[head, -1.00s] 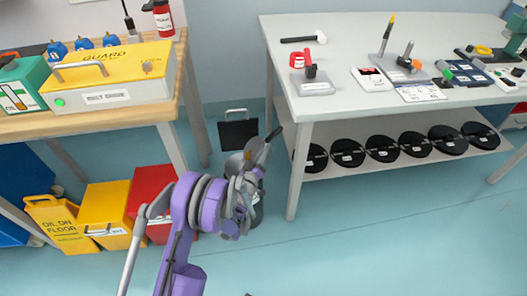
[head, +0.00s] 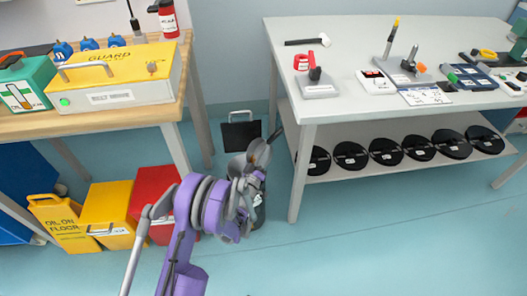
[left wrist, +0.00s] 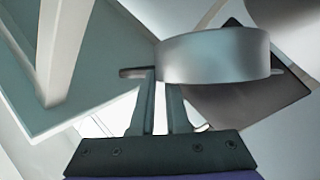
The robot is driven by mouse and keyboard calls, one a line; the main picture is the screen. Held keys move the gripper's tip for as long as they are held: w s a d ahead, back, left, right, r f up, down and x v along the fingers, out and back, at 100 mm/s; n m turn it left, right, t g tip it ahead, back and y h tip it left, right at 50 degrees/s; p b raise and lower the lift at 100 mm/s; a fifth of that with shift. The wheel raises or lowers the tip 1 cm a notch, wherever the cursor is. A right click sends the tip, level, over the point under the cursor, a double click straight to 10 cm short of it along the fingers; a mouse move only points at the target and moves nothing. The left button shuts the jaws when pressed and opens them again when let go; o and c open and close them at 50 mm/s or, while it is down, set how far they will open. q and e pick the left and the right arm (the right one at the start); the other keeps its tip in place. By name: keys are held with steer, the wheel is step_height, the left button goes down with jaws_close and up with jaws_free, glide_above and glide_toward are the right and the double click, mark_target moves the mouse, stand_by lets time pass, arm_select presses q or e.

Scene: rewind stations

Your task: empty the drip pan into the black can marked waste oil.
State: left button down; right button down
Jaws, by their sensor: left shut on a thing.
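The drip pan (head: 236,166) is a round grey metal dish, partly hidden behind my left gripper (head: 262,160). In the left wrist view the pan (left wrist: 213,56) is a shiny round-walled dish with flat tabs at its sides. My left gripper (left wrist: 160,100) is shut on it at its left tab. The pan is held above the floor and looks tilted in the head view. A black box-like can with a handle and a small white label (head: 241,133) stands on the floor behind the pan.
A wooden bench with a yellow guard case (head: 118,80) stands left, with yellow and red bins (head: 155,190) under it. A white table (head: 345,60) with tools stands right; black discs (head: 351,155) lie on its shelf.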

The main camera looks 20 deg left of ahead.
arm_select(q)
steer(key=shift+s+a+r+n+t, duration=0.15)
steer(key=shift+s+a+n+t, duration=0.05)
steer(key=shift+a+n+t, duration=0.1)
stand_by(0.4)
steer(key=shift+s+a+r+n, duration=0.1)
steer(key=shift+s+n, duration=0.05)
steer(key=shift+n, duration=0.15)
steer(key=shift+s+a+r, duration=0.1)
stand_by(1.1)
steer(key=shift+a+t, duration=0.1)
steer(key=shift+t, duration=0.2)
